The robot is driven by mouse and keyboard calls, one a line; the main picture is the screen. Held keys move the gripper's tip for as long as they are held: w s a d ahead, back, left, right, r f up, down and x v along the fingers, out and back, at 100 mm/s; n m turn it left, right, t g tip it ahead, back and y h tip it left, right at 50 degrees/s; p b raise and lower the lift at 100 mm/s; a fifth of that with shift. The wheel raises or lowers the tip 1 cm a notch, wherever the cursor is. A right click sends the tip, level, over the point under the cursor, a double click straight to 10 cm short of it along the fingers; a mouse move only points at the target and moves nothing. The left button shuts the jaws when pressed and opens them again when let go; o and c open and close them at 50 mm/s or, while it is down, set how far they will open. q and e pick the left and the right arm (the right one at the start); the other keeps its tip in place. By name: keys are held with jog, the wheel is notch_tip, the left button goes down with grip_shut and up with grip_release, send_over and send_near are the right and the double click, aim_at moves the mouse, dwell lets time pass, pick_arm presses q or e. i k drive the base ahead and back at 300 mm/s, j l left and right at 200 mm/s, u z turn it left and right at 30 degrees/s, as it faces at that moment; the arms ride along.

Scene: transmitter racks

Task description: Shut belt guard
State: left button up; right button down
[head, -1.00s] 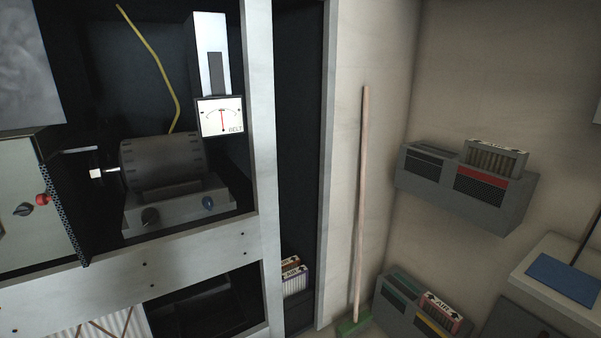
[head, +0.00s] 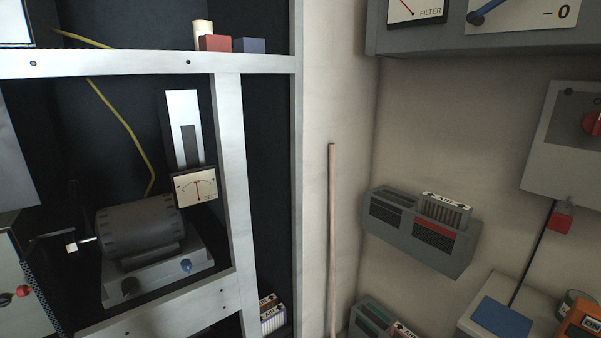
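No gripper of mine shows in the head view. A grey motor (head: 140,229) sits in the left rack bay on a light base (head: 155,272) with a dark knob and a blue knob. Its shaft ends in a pale square tip (head: 72,247) on the left. A dial meter (head: 196,187), marked BELT in the earlier frame, stands behind the motor's right end. At the lower left edge is a pale panel (head: 18,310) with a red and a dark knob and a dark perforated edge (head: 42,295). I cannot tell whether this is the belt guard, or how far any guard stands open.
White rack posts and rails (head: 150,64) frame the bay. A yellow cable (head: 128,135) hangs behind the motor. A broom handle (head: 332,240) leans on the wall. A grey wall holder (head: 420,232) carries an air filter. A meter box (head: 480,35) hangs at upper right.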

aim_at(34, 263)
jog(key=k+j+u, duration=0.2)
jog(key=j, duration=0.2)
jog(key=k+j+u, duration=0.15)
jog(key=j, duration=0.2)
jog(key=j+u, duration=0.2)
jog(key=j, duration=0.25)
jog(key=k+j+u, duration=0.2)
jog(key=j, duration=0.2)
jog(key=i, duration=0.05)
